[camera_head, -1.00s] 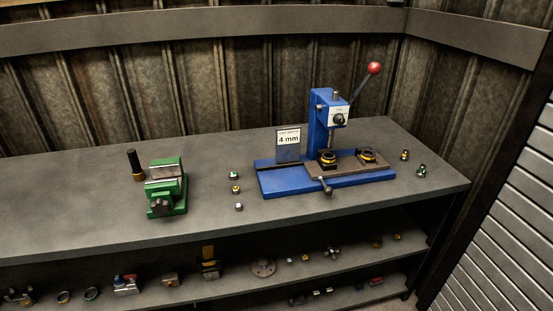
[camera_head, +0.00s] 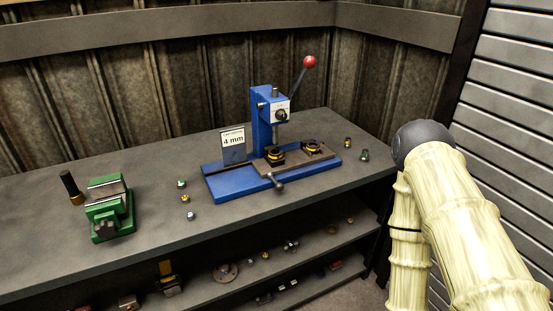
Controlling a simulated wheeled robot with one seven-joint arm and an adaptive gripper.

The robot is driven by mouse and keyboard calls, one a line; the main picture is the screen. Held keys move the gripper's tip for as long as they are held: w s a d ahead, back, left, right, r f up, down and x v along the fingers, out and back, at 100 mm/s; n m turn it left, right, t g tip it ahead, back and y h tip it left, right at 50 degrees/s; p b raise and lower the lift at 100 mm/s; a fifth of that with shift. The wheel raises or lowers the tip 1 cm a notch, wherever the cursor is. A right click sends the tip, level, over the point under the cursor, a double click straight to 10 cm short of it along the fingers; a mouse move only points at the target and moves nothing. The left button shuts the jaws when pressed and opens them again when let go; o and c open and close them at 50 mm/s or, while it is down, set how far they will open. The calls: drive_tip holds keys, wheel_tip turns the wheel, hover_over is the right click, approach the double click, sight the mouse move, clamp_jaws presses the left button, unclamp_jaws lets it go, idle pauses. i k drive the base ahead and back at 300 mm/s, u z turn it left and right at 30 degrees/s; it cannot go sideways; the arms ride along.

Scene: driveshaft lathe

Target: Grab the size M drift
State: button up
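No size marking M can be read, so I cannot tell which piece is the size M drift. A black upright cylinder with a brass-coloured lower end (camera_head: 71,187) stands at the left of the bench, beside a green vise (camera_head: 108,210). Three small pieces with green, yellow and pale parts stand in a row, the middle one being a yellow-banded piece (camera_head: 185,198). Two more small pieces (camera_head: 363,155) stand right of the blue press. My gripper is not in view; only cream links of my arm show at the right.
Shelves below hold several small parts. A corrugated wall closes off the back, a slatted shutter (camera_head: 510,100) the right.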

sight(348, 139)
drive_tip(key=z, duration=0.55)
drive_tip(key=k, duration=1.3)
drive_tip(key=z, duration=0.9)
drive_tip(key=i, duration=1.6)
drive_tip(key=u, duration=0.95)
drive_tip(key=i, duration=0.5)
drive_tip(key=u, duration=0.5)
